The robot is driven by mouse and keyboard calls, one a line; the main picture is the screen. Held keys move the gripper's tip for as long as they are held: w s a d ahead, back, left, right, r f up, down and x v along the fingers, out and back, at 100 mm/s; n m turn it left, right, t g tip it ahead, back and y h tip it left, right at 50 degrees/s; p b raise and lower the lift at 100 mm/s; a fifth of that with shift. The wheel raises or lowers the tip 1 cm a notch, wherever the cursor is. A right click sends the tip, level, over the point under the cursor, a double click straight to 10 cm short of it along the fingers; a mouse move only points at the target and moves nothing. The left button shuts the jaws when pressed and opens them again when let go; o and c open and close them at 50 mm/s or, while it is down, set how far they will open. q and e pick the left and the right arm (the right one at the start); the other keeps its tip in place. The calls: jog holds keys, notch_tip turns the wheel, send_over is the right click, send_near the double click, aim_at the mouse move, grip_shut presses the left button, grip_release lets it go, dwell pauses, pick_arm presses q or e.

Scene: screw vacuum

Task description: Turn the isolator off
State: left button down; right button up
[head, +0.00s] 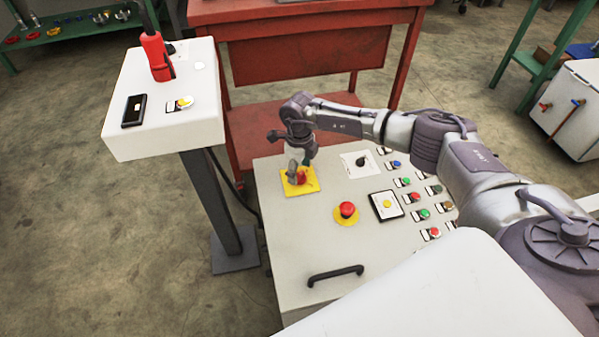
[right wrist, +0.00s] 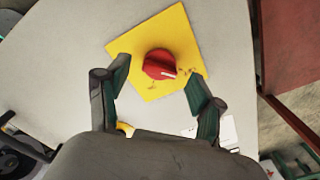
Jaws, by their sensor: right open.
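The isolator is a red rotary knob (right wrist: 159,65) on a yellow square plate (right wrist: 170,28), set on a light control panel (head: 290,240). In the head view the knob (head: 301,177) is partly covered by my right gripper (head: 297,172), which points down at it. In the right wrist view the open fingers of my right gripper (right wrist: 158,92) stand on either side of the knob, with gaps visible between them and the knob. A white mark shows on the knob's lower right side. My left gripper is not in view.
A red emergency button (head: 347,210) on a yellow disc and several coloured buttons (head: 413,197) sit to the right on the panel. A black selector (head: 361,161) is close to my right arm. A black handle (head: 335,275) is at the front. A white pedestal box (head: 150,140) stands left.

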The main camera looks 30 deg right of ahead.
aim_at(300, 174)
notch_tip(300, 174, up, 10)
jog(key=shift+r, duration=0.15)
dwell(0.6)
